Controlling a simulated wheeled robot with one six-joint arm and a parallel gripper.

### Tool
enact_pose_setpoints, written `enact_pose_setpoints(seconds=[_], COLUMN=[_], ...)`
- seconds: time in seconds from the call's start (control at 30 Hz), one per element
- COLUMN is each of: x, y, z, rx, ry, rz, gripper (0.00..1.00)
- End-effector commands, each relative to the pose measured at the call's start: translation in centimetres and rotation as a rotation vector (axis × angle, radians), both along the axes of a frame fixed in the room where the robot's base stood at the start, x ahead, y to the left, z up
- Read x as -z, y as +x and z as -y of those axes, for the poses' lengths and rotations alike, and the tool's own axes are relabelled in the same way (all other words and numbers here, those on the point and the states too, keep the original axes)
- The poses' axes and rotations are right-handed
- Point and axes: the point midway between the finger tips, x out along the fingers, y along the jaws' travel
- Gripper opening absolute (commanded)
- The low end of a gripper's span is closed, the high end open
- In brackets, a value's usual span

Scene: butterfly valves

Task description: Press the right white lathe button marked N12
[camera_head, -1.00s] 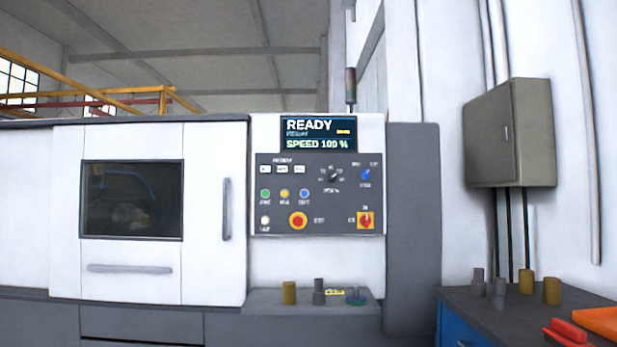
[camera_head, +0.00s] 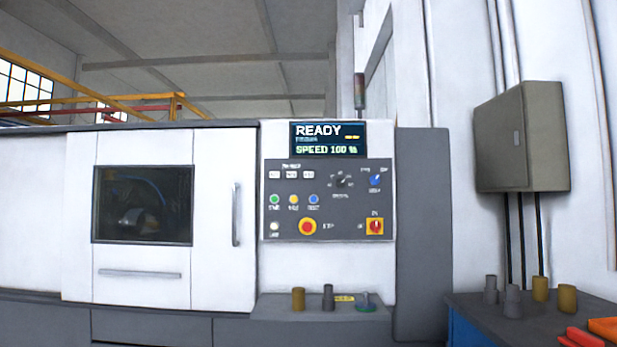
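The lathe's control panel (camera_head: 327,200) is grey and faces me near the middle of the view. Three small white buttons sit in a row at its upper left; the right one (camera_head: 308,174) is the rightmost of them. Their markings are too small to read. Below are green, yellow and blue buttons, a white button, a red stop button (camera_head: 307,227) and a red-and-yellow switch (camera_head: 375,226). The display (camera_head: 328,139) above reads READY and SPEED 100 %. My gripper is not in view.
The white lathe door (camera_head: 222,218) with a window is shut on the left. A ledge (camera_head: 270,309) below the panel holds small cylinders. A bench (camera_head: 470,318) with cylinders and red-orange items stands at lower right. A grey box (camera_head: 520,138) hangs on the right wall.

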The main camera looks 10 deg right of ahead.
Motion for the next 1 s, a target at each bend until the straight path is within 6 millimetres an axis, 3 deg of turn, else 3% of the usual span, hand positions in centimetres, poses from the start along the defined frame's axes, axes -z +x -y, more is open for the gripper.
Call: enact_pose_setpoints(seconds=[0.03,0.4,0.47,1.0], x=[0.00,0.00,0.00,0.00], y=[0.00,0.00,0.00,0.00], z=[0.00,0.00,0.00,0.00], rx=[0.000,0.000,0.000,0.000], ry=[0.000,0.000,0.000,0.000], rz=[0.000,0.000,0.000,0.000], gripper=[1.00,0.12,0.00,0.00])
